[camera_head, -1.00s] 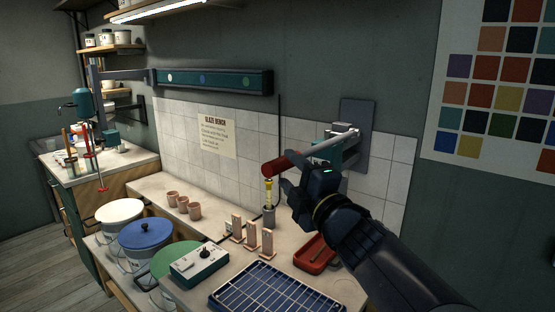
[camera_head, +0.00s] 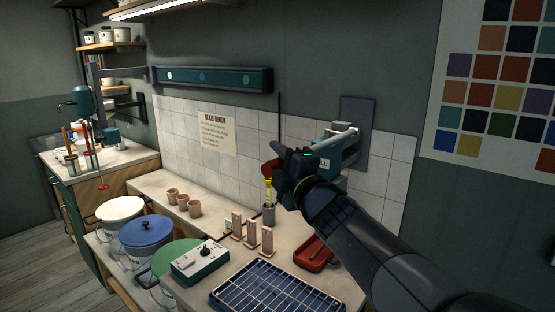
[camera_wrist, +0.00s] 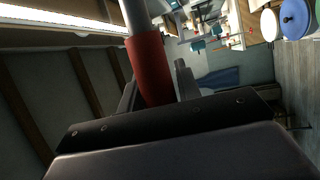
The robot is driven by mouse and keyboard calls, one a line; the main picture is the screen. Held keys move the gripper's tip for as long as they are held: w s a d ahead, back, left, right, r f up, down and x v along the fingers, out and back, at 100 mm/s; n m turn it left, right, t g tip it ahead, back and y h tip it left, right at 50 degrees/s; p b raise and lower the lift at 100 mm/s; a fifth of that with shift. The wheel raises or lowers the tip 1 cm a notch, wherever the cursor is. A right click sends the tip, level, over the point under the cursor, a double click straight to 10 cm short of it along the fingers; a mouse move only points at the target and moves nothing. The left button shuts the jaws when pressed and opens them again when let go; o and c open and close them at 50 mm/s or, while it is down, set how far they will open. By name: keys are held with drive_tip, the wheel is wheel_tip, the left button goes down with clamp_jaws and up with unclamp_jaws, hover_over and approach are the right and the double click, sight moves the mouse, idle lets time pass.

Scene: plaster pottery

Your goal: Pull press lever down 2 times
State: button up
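The press lever is a metal bar with a red grip (camera_head: 268,168), joined to a teal press body (camera_head: 325,160) on the wall plate. My gripper (camera_head: 282,170) is at the red grip and hides part of it. In the wrist view, the red grip (camera_wrist: 150,65) runs between the two dark fingers of my gripper (camera_wrist: 157,88). The fingers lie close along both sides of it, and the gripper looks shut on it. The lever's bar rises to the right toward the wall plate (camera_head: 357,120).
Below are a yellow-topped tool in a grey cup (camera_head: 268,213), upright tan pieces (camera_head: 251,236), a red tray (camera_head: 314,256) and a blue grid tray (camera_head: 262,288). A control box (camera_head: 199,262) and lidded buckets (camera_head: 146,233) stand at left. Open air surrounds my gripper on the left.

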clamp_jaws()
drive_tip(key=w+d+f+n+y+b, duration=0.2)
drive_tip(key=f+n+b, duration=0.3)
drive_tip(key=f+b, duration=0.6)
drive_tip(key=w+d+f+n+y+b, duration=0.3)
drive_tip(key=f+b, duration=0.9)
drive_tip(key=b, duration=0.8)
drive_tip(key=shift+w+f+n, duration=0.25)
drive_tip(key=shift+w+n, duration=0.4)
drive_tip(key=shift+n, duration=0.55)
drive_tip(key=shift+r, duration=0.1)
